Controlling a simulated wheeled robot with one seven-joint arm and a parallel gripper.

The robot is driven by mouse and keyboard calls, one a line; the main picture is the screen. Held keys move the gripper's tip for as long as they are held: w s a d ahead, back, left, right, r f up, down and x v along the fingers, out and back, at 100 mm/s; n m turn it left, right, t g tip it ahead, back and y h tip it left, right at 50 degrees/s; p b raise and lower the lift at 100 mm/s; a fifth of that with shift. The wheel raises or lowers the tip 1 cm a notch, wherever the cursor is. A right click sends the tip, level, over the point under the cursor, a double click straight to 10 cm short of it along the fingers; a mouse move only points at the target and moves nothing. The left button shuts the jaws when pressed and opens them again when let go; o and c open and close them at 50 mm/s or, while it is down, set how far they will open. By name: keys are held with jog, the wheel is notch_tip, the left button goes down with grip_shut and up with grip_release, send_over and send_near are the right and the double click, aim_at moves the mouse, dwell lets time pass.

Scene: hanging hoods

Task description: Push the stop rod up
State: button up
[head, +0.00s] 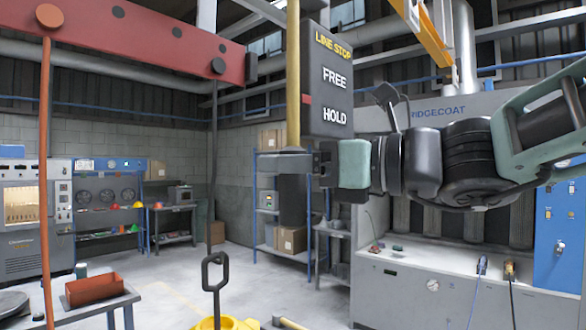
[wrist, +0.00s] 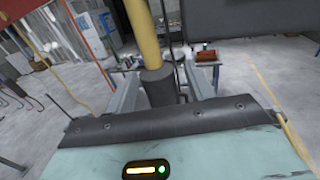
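The stop rod is a yellow vertical rod (head: 293,75) with a thick dark grip (head: 292,200) at its lower end. It hangs along the left edge of a dark box (head: 334,85) marked LINE STOP, FREE and HOLD. A small red mark (head: 306,98) sits at that edge, between the two words and nearer HOLD. My gripper (head: 288,160) reaches in from the right at the top of the grip. In the wrist view the dark grip (wrist: 158,86) stands between my two grey fingers. A gap shows on its right, so the fingers look open around it.
A red beam (head: 140,40) with hanging rods is at the upper left. A dark hook (head: 215,275) hangs below, in front of yellow gear. A table with an orange tray (head: 95,289) is at the lower left. A grey hood cabinet (head: 450,270) stands behind my arm.

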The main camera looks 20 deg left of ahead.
jog(key=shift+f, duration=0.1)
jog(key=shift+d, duration=0.15)
jog(key=s+d+b, duration=0.2)
jog(key=d+b, duration=0.5)
jog(key=d, duration=1)
jog(key=shift+s, duration=0.15)
